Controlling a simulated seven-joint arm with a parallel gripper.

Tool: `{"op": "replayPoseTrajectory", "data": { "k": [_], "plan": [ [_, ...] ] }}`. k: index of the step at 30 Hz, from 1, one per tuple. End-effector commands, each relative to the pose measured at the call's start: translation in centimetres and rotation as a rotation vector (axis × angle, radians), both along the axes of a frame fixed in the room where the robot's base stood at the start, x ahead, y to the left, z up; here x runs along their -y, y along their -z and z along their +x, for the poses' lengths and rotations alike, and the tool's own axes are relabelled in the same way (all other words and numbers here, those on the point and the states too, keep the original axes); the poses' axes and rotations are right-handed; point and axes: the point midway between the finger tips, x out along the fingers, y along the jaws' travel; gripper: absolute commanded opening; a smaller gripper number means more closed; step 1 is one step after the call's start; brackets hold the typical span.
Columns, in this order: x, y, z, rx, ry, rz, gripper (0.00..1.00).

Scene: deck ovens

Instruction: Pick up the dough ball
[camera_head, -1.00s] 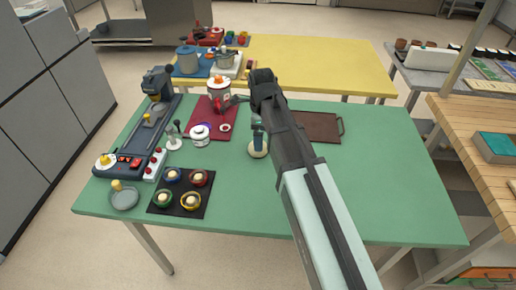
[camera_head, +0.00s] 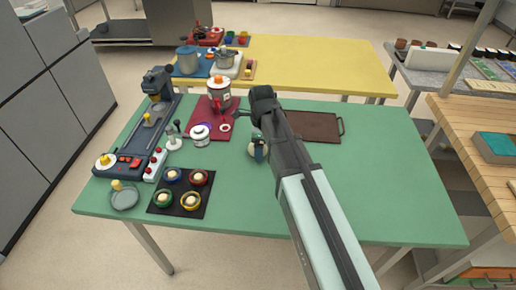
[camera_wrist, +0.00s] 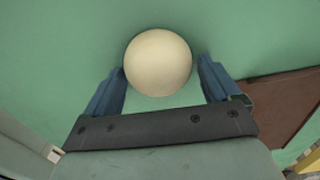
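The dough ball (camera_wrist: 158,62) is a pale cream sphere on the green table. It fills the upper middle of the wrist view, between the two blue fingers of my gripper (camera_wrist: 160,82). The fingers are apart, one on each side of the ball, with a small gap showing at least on the left. In the head view, the dough ball (camera_head: 254,151) shows only in part beside my gripper (camera_head: 259,152), which comes down over it and hides some of it.
A brown tray (camera_head: 316,126) with a handle lies to the right of the ball. A dark mat (camera_head: 181,210) with several small bowls is at the front left. A red mat (camera_head: 204,123) holds a lidded jar (camera_head: 219,94). The green table (camera_head: 380,190) is clear at the right.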

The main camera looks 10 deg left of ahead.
Motion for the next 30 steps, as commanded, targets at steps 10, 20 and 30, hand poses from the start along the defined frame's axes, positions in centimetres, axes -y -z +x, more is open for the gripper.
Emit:
{"op": "replayPoseTrajectory", "data": {
  "k": [10, 20, 30],
  "plan": [
    [0.0, 0.0, 0.0, 0.0, 0.0, 0.0, 0.56],
    [0.0, 0.0, 0.0, 0.0, 0.0, 0.0, 0.38],
    [0.0, -2.2, 0.1, 0.001, 0.0, 0.001, 0.38]
  ]
}}
